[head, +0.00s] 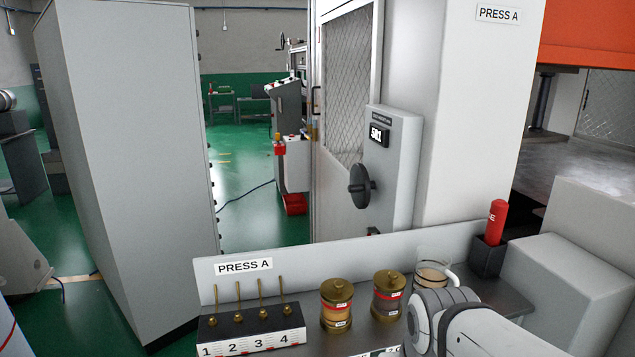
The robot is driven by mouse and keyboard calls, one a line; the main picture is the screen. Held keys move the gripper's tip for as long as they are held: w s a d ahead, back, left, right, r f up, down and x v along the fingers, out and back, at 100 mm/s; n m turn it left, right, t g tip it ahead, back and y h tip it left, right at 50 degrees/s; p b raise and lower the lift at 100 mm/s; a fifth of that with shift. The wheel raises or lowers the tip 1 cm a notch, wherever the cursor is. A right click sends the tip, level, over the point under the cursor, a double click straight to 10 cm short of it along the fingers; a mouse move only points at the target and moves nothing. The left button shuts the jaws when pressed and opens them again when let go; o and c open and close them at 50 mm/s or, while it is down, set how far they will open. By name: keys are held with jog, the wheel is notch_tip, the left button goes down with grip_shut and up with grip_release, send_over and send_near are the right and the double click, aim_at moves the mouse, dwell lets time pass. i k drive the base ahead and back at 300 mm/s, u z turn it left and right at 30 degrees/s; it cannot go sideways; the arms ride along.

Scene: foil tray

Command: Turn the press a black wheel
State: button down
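The black wheel (361,186) sticks out from the front of a grey control box (400,150) on the side of press A (460,110). Part of my white and grey arm shows at the bottom right, below and to the right of the wheel. My gripper's fingers are not in view. Nothing touches the wheel.
A bench with a "PRESS A" back panel (350,258) stands below the wheel. It holds a numbered block with brass pins (250,328), two brass-lidded jars (337,305), a glass mug (433,272) and a red-handled tool (495,222). A tall grey cabinet (130,160) stands left.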

aim_at(360, 187)
jog(key=k, duration=0.95)
jog(key=u, duration=0.8)
jog(key=i, duration=1.4)
jog(key=z, duration=0.3)
